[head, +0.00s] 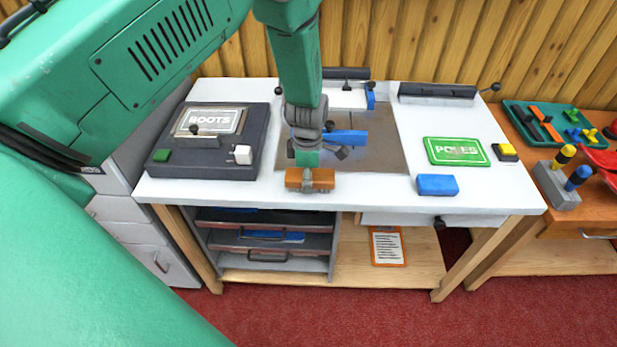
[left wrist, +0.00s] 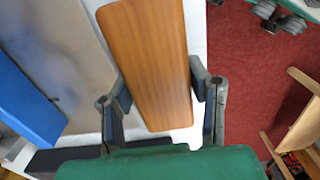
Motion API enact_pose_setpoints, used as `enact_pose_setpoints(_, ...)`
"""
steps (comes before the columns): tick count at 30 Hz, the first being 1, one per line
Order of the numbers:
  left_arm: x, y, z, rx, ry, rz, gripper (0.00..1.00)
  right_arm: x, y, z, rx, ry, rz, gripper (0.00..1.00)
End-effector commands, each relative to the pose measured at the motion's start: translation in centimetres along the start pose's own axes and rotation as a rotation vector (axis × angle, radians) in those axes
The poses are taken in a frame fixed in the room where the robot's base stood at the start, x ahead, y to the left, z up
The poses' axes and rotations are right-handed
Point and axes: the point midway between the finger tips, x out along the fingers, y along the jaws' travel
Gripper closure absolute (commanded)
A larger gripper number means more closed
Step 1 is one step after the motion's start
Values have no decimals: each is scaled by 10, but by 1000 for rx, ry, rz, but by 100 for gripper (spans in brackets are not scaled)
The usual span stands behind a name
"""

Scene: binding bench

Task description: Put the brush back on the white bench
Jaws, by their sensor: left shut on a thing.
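The brush (head: 310,180) has an orange-brown wooden back and shows at the front edge of the white bench (head: 365,197). My left gripper (head: 308,158) reaches down from above and is shut on it. In the left wrist view the brush (left wrist: 152,55) lies between the two fingers, its long wooden face toward the camera. A strip of the white bench shows beside it, with red floor past the edge. Its bristles are hidden, and I cannot tell whether it touches the bench top.
A dark BOOTS box (head: 205,160) stands left on the bench. A blue block (head: 437,185), a green sign (head: 456,151) and a yellow button (head: 506,152) are on the right. A blue piece (head: 346,137) lies behind the gripper. Bare white top shows between brush and blue block.

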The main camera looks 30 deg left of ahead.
Motion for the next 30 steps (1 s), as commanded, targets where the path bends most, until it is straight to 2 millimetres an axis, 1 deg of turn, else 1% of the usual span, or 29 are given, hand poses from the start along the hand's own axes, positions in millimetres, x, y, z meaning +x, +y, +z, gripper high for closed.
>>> enact_pose_setpoints(6,3,0,0,0,0,0,84,2,0,0,0,0,0,100)
enact_pose_setpoints(7,2,0,0,0,0,-1,46,1,0,0,0,0,0,100)
enact_pose_setpoints(8,2,0,0,0,0,-1,36,1,0,0,0,0,0,100)
enact_pose_setpoints(17,1,0,0,1,0,-1,36,1,0,0,0,0,0,100)
enact_pose_setpoints(20,-4,0,0,1,0,0,36,0,0,0,0,0,0,100)
enact_pose_setpoints(23,-17,1,1,1,-1,2,36,1,0,0,0,0,0,100)
enact_pose_setpoints(26,-37,1,1,2,-1,3,36,2,0,0,0,0,0,100)
enact_pose_setpoints(30,-69,1,1,1,-1,4,36,2,0,0,0,0,0,100)
